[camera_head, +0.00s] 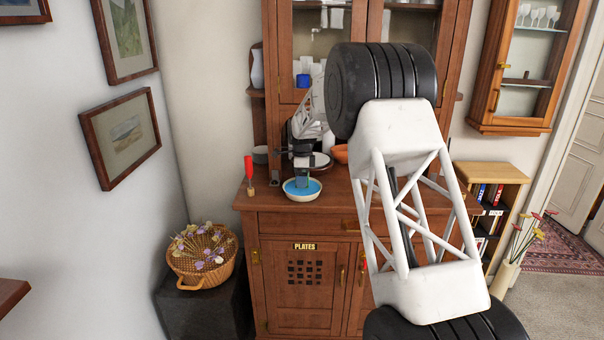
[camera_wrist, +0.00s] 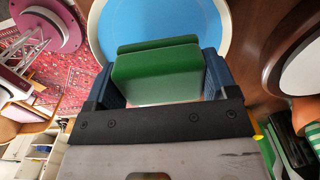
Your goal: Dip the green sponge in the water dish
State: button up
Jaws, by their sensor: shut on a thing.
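The green sponge (camera_wrist: 155,75) is held between the two blue fingers of my gripper (camera_wrist: 162,82) in the wrist view. Behind it lies the water dish (camera_wrist: 95,32), a pale round rim around blue water. In the head view the dish (camera_head: 301,199) stands near the front edge of the wooden cabinet top, and my gripper (camera_head: 302,180) points down over it. The fingertips are at or just above the water; I cannot tell whether the sponge touches it. The sponge is not clear in the head view.
A red-handled tool (camera_head: 249,170) stands left of the dish on the cabinet top (camera_head: 272,209). An orange bowl (camera_head: 340,154) is behind to the right, partly hidden by my arm. A flower basket (camera_head: 203,262) sits lower left. A bookcase (camera_head: 497,174) stands at right.

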aim_at(302, 193)
jog(key=shift+f, duration=1.45)
jog(key=shift+f, duration=0.65)
dwell(1.8)
jog(key=shift+r, duration=3.6)
jog(key=shift+d, duration=0.1)
